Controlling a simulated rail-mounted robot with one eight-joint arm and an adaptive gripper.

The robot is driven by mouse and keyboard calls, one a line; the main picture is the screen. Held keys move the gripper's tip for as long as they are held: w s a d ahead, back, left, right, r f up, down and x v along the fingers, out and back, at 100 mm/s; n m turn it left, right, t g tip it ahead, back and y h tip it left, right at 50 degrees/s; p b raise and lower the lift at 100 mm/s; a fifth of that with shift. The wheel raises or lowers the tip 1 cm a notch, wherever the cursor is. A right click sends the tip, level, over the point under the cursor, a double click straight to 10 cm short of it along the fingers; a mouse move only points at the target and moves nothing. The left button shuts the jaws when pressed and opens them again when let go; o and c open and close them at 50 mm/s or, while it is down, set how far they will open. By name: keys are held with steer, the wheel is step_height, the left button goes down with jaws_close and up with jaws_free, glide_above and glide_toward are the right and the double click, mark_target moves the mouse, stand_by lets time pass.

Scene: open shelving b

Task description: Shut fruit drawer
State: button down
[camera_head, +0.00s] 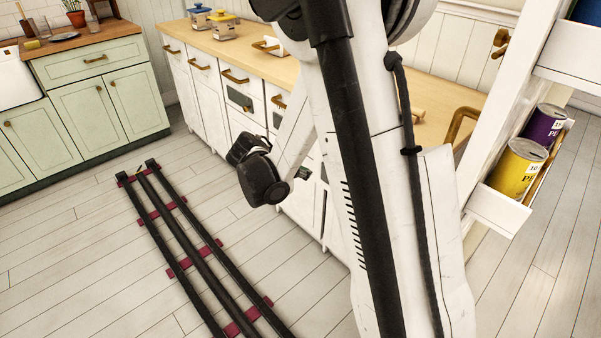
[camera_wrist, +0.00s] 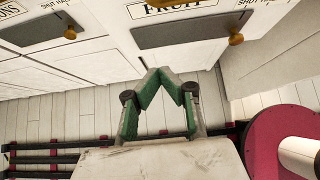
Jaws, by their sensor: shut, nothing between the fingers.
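The fruit drawer (camera_wrist: 177,53) is at the top middle of the wrist view. It has a white front with a FRUIT label, a dark panel and a brass knob (camera_wrist: 236,39). Its upper part is cut off, and I cannot tell how far it stands out. My gripper (camera_wrist: 157,72) points toward the lower part of this front. Its green-lined fingers meet at the tips and hold nothing. I cannot tell whether the tips touch the drawer. In the head view my arm covers much of the cabinet row, and the fruit label cannot be made out.
Another drawer (camera_wrist: 40,30), its label ending in "ONS", is left of the fruit drawer. White cabinets (camera_head: 203,92) carry a wooden countertop (camera_head: 237,47). Open shelving with yellow (camera_head: 513,171) and purple (camera_head: 543,127) cans stands at right. Floor at the left (camera_head: 70,240) is clear.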

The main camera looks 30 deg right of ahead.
steer(key=shift+w+d+r+b+x, duration=0.1)
steer(key=shift+d+r+b+x, duration=0.25)
steer(key=shift+x, duration=1.5)
steer(key=shift+w+d+r+b+x, duration=0.1)
steer(key=shift+d+r+b+x, duration=0.3)
steer(key=shift+x, duration=1.45)
steer(key=shift+w+d+r+b+x, duration=0.2)
steer(key=shift+b+x, duration=0.25)
steer(key=shift+x, duration=1.4)
steer(key=shift+s+a, duration=0.1)
